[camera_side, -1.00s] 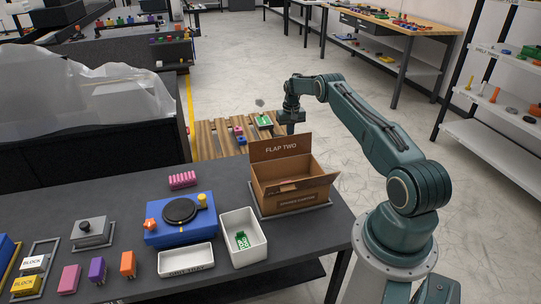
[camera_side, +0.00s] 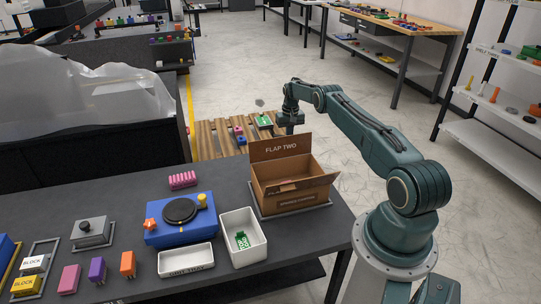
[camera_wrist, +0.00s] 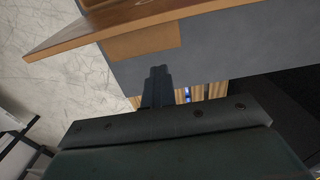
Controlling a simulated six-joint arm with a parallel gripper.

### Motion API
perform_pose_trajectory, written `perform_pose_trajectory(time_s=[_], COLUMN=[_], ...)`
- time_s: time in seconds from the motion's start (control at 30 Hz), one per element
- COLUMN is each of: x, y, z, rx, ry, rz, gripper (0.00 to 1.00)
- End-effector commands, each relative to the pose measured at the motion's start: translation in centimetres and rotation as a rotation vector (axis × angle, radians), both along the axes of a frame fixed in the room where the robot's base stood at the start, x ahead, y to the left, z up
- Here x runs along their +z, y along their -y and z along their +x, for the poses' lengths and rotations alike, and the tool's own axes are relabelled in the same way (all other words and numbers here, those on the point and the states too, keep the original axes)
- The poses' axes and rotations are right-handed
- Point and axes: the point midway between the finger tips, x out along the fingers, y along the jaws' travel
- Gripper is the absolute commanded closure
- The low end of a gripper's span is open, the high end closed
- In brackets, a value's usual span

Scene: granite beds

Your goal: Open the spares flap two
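The cardboard box (camera_side: 292,194) stands on the dark bench at its right end. Its flap marked FLAP TWO (camera_side: 281,147) stands upright along the far side. Another flap sticks out at the box's right. My gripper (camera_side: 290,127) is beyond the upright flap, its lower end partly hidden behind it. In the wrist view the fingers of my gripper (camera_wrist: 159,70) are together with nothing seen between them. A brown cardboard panel (camera_wrist: 145,40) shows above the fingertips there; I cannot tell whether they touch it.
A white bin (camera_side: 262,243) with a green piece stands left of the box. A blue unit with a black disc (camera_side: 180,211) and a white tray (camera_side: 187,261) are farther left. A slatted wooden surface (camera_side: 209,143) with small parts lies beyond the bench.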

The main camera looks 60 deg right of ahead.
Motion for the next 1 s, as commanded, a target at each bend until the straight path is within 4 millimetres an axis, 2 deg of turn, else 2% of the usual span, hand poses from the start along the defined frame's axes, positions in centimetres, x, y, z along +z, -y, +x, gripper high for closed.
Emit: perform_pose_trajectory(time_s=[0.67,0.93,1.0], x=[-1.6,-1.6,-1.6], y=[0.3,0.3,0.3], z=[0.3,0.3,0.3], rx=[0.0,0.0,0.0], ry=[-0.001,0.0,0.0], rz=[0.001,0.0,0.0], gripper=[1.0,1.0,0.86])
